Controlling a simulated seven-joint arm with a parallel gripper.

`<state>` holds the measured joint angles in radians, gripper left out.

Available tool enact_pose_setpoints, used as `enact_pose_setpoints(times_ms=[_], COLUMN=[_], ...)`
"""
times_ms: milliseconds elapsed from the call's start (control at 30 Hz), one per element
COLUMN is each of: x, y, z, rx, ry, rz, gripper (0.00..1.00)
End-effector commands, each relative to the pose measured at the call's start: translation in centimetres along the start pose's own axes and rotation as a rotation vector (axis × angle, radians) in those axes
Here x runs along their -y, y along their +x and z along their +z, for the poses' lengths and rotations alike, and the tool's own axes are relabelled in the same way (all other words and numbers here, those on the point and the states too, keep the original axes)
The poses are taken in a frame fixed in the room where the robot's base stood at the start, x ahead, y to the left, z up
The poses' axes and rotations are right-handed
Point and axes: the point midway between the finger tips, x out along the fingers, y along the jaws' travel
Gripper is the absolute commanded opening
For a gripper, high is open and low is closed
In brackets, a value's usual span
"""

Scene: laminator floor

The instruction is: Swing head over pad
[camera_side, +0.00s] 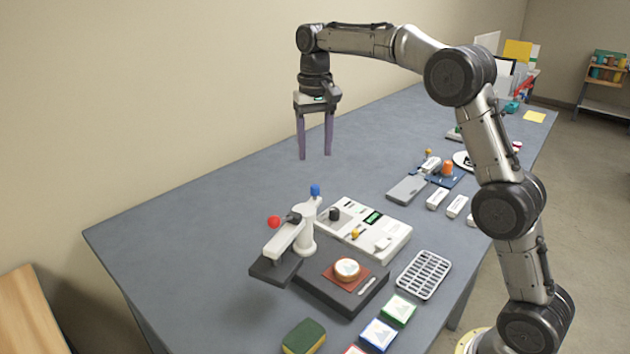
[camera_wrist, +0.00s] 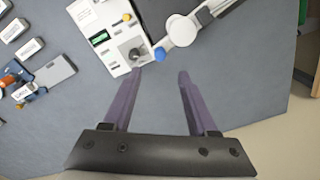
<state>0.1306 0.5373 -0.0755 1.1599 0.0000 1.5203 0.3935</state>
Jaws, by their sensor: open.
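A reddish square with a round cream item (camera_side: 346,268) lies on the pad. My gripper (camera_side: 315,157) is open and empty, pointing down above the table behind the post. In the wrist view, the blue knob (camera_wrist: 160,54) and post (camera_wrist: 182,30) appear just beyond my fingertips (camera_wrist: 159,74); the head is out of frame.
A white control box (camera_side: 375,226) with a green display stands right of the post. A slotted grey tray (camera_side: 424,275), coloured boxes (camera_side: 397,309) and a sponge (camera_side: 304,337) lie near the front. Table left of the press is clear.

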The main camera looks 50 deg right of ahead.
Motion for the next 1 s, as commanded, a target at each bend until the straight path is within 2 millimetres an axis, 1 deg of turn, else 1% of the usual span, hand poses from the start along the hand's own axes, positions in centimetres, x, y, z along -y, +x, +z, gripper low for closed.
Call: enact_pose_setpoints(times_ms=[33,100,300,500,633,900,967,1000], x=[-0.1,0.0,0.0,0.0,0.0,0.0,0.0,0.0], y=[1.1,2.5,6.0,8.2,8.7,8.8,8.8,8.8], z=[0.1,0.1,0.1,0.1,0.0,0.0,0.0,0.0], rx=[0.005,0.005,0.003,0.001,0.000,0.000,0.000,0.000], ry=[0.000,0.000,-0.001,-0.001,0.000,-0.001,-0.001,-0.001], rz=[0.002,0.002,0.001,0.000,0.000,0.000,0.000,0.000], gripper=[0.59,0.59,0.59,0.59,0.59,0.59,0.48,0.41])
